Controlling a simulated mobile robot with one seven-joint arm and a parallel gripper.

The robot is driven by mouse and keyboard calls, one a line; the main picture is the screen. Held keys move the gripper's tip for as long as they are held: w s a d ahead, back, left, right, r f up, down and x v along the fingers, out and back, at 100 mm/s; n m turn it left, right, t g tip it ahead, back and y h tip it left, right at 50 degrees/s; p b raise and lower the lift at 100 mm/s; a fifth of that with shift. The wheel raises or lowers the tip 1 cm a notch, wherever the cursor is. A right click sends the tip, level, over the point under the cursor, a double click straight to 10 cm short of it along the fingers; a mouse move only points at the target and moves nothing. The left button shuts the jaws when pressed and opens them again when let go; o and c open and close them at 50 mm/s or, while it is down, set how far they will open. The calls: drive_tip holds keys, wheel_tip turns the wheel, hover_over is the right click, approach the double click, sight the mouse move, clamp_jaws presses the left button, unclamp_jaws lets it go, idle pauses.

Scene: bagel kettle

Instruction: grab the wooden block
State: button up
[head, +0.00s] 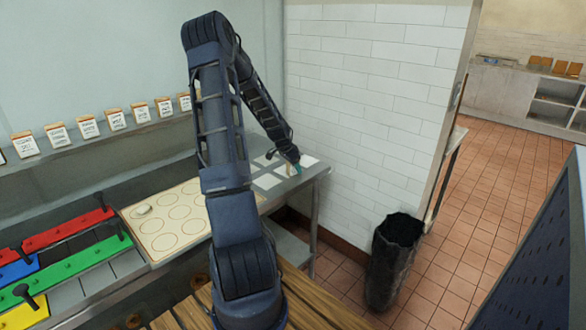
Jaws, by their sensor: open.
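My arm reaches over the counter, and my gripper (293,169) is at its far end, low over the right end of the metal counter (312,172). The gripper is open and small in view. A small pale and teal patch shows at its fingers, too small to make out. I cannot clearly pick out a wooden block there; the gripper may hide it. Flat white squares (267,181) lie on the counter close to the gripper.
A cream board with circles (160,243) holds one pale round piece (143,210). Red (66,229), blue and green bars lie at left. Several labelled cards (87,126) line the shelf. A white tiled wall (380,110) stands beyond the gripper. A black bin (393,262) stands on the floor.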

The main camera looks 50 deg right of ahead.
drive_tip(key=c, duration=1.1)
